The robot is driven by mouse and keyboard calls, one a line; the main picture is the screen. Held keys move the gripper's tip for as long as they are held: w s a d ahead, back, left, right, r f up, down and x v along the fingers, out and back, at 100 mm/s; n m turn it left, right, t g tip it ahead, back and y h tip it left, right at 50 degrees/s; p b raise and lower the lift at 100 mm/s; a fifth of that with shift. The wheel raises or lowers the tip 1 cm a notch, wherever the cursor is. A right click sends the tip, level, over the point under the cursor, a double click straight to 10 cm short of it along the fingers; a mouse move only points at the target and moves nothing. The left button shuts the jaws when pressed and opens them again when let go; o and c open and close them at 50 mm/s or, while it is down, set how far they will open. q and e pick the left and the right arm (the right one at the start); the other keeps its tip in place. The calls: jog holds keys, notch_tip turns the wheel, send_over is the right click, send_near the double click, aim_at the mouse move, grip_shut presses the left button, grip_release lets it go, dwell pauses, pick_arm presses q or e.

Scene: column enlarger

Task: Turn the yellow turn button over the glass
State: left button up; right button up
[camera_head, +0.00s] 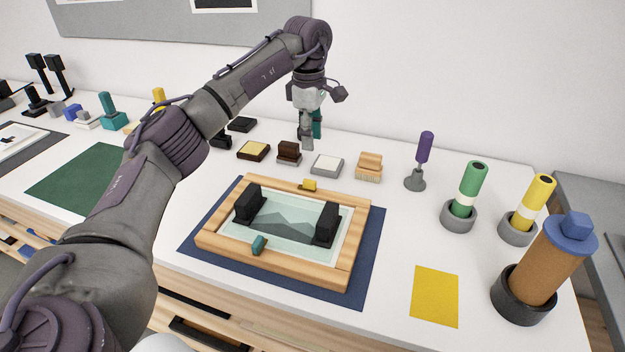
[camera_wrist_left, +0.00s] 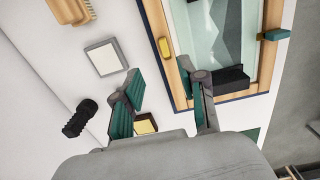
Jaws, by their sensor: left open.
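The yellow turn button (camera_head: 309,185) sits on the far rail of the wooden frame (camera_head: 215,242) and appears to lie along it, beside the glass (camera_head: 278,238). In the left wrist view the yellow turn button (camera_wrist_left: 164,47) shows just beyond my fingertips. A teal turn button (camera_head: 259,245) is on the near rail, lying across it; it also shows in the wrist view (camera_wrist_left: 275,35). My left gripper (camera_head: 308,140) is open and empty, above the table behind the frame. Its spread teal fingers (camera_wrist_left: 166,82) show in the wrist view. My right gripper is not seen.
Two black blocks (camera_head: 249,203) (camera_head: 327,224) stand on the glass. A dark blue mat (camera_head: 369,270) lies under the frame. Small blocks, including a white-topped one (camera_head: 327,165), line the back; several cylinders in holders, one green (camera_head: 470,188), stand right. A yellow card (camera_head: 435,296) lies at front right.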

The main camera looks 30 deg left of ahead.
aim_at(307, 180)
pick_arm(q)
jog(key=f, duration=0.4)
jog(key=f+p, duration=0.1)
jog(key=f, duration=0.3)
jog(key=a+f+p, duration=0.1)
jog(key=f, duration=0.3)
jog(key=shift+s, duration=0.35)
jog(key=shift+f, duration=0.5)
grip_shut()
